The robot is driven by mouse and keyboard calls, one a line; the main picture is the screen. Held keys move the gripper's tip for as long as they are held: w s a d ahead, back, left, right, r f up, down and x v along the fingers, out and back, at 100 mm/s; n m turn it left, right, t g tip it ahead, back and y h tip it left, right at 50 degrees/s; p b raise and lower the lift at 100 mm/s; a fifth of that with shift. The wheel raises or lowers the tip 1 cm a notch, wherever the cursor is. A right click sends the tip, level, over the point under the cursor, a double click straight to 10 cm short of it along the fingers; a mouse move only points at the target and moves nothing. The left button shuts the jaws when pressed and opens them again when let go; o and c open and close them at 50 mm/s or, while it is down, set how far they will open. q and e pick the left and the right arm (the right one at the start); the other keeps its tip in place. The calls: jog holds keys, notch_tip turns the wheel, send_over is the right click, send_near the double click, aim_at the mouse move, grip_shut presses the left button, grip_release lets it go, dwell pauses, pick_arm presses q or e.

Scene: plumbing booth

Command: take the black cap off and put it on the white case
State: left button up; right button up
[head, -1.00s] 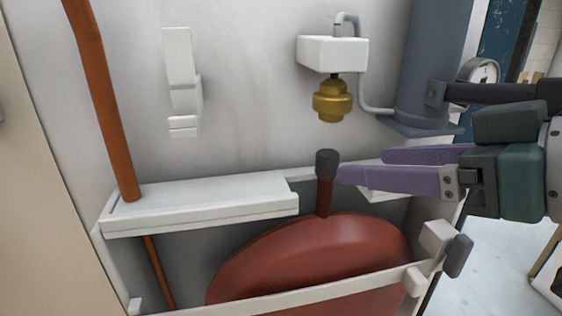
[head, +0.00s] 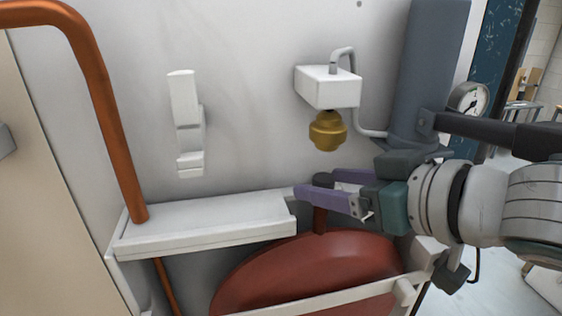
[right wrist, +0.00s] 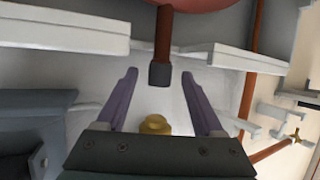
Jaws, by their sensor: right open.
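The black cap (head: 323,180) sits on top of a short upright red-brown pipe (head: 320,219) above the red vessel. In the right wrist view the cap (right wrist: 159,75) shows between the fingertips, with space on both sides. My right gripper (head: 318,184) is open, its purple fingers around the cap, the near finger hiding part of it. White housings are a long flat-topped ledge (head: 200,229) left of the pipe and a small wall box (head: 328,88) above; I cannot tell which is the white case. My left gripper is not in view.
The red vessel (head: 310,270) fills the space below, behind a white front rail (head: 300,300). A brass fitting (head: 328,130) hangs above the cap. A copper pipe (head: 105,110) rises at the left. A grey cylinder (head: 430,75) stands at the right.

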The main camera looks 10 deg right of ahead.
jog(key=shift+c, duration=0.2)
grip_shut()
dwell(0.5)
